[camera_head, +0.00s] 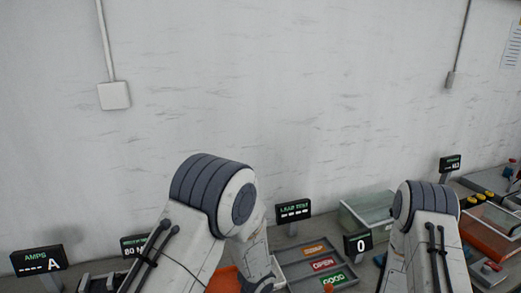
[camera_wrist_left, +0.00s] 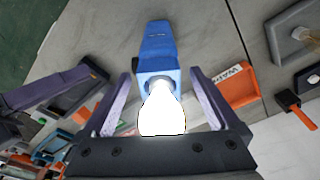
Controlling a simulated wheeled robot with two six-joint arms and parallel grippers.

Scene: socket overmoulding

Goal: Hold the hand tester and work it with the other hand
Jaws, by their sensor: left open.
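The hand tester seems to be the blue body (camera_wrist_left: 157,48) in the left wrist view. A grey collar and a bright white bulb-shaped end point toward my left gripper (camera_wrist_left: 165,95). The gripper is open, with one finger on each side of the white end. I see gaps beside it, and the tester looks ungripped. A purple-grey part (camera_wrist_left: 55,88) at the left of this view may be my right gripper; its jaws cannot be made out. In the head view both forearms show, but the grippers and tester are out of sight.
An orange holder (camera_wrist_left: 237,83) with a white label stands close right of my left gripper. Sorting trays (camera_head: 318,262) and a clear bin (camera_head: 368,211) lie between my arms. A counter display (camera_head: 358,244) stands beside my right arm.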

